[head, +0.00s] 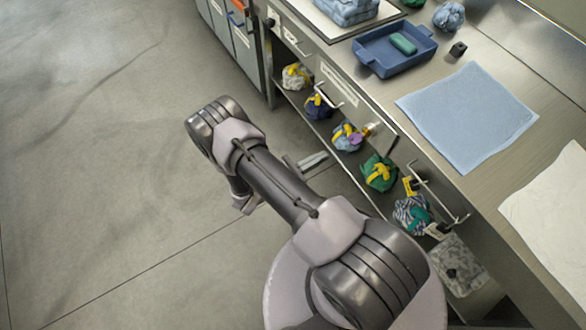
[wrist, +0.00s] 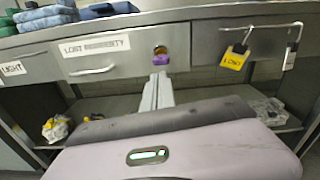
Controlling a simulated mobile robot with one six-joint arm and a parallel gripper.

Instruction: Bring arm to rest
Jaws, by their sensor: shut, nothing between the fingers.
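My arm reaches from the bottom of the head view out over the floor in front of the bench. My gripper (head: 314,160) shows there as a short grey pair of fingers, partly hidden behind my arm link, level with the lower shelf. In the wrist view my gripper (wrist: 159,80) has its fingers together and empty, pointing at the drawer front. A small purple item (wrist: 161,58) hangs at a drawer lock just beyond the fingertips in that view. I cannot tell the exact gap; in the head view the fingers look clear of the bench.
The bench (head: 467,189) bears a blue tray (head: 371,61) with a green item, a light blue cloth (head: 467,115) and a white cloth (head: 557,205). Several bundled bags, one green (head: 379,173), sit on the lower shelf. Drawer handles and hooks jut out. Open floor (head: 95,160) lies left.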

